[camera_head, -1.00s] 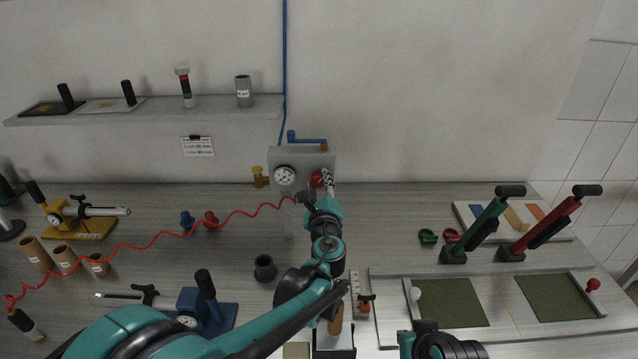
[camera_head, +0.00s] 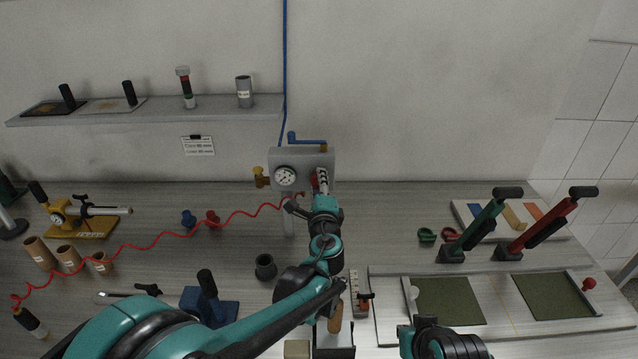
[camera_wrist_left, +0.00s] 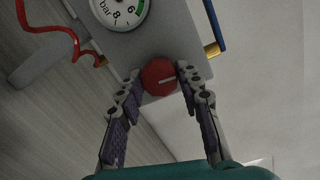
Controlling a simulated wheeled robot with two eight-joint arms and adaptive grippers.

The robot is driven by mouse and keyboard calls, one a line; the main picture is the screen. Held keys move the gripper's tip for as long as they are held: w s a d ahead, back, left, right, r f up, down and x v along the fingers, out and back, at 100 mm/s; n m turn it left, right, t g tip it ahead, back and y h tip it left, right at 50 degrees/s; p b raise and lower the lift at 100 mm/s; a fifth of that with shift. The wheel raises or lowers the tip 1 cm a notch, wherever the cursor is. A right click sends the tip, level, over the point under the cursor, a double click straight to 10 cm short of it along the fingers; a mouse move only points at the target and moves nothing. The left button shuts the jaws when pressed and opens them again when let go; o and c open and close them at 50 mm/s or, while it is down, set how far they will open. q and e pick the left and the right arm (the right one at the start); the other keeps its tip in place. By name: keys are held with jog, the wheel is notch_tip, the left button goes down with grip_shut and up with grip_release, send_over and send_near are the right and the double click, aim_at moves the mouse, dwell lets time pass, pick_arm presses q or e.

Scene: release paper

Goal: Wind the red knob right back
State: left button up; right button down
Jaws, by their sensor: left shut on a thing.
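The red knob (camera_wrist_left: 159,77) is on the front of the grey regulator box in the left wrist view, with a white mark that points toward the right. My left gripper (camera_wrist_left: 157,74) is shut on it, one finger pad on each side. In the head view the knob (camera_head: 314,183) is mostly hidden behind my left gripper (camera_head: 319,182). The grey box (camera_head: 318,157) carries a round pressure gauge (camera_head: 285,176), also seen in part in the left wrist view (camera_wrist_left: 121,7). My right gripper is not in view.
A brass fitting (camera_head: 261,178) is left of the gauge, and a blue lever (camera_head: 305,140) is on top of the box. A coiled red hose (camera_head: 165,236) runs left across the bench. A dark cup (camera_head: 265,267) stands near my left arm.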

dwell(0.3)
pick_arm(q)
jog(key=o, duration=1.2)
jog(key=shift+f, duration=0.1)
jog(key=shift+c, duration=0.2)
jog(key=s, duration=1.2)
jog(key=shift+d+r, duration=0.25)
jog(key=shift+d, duration=0.1)
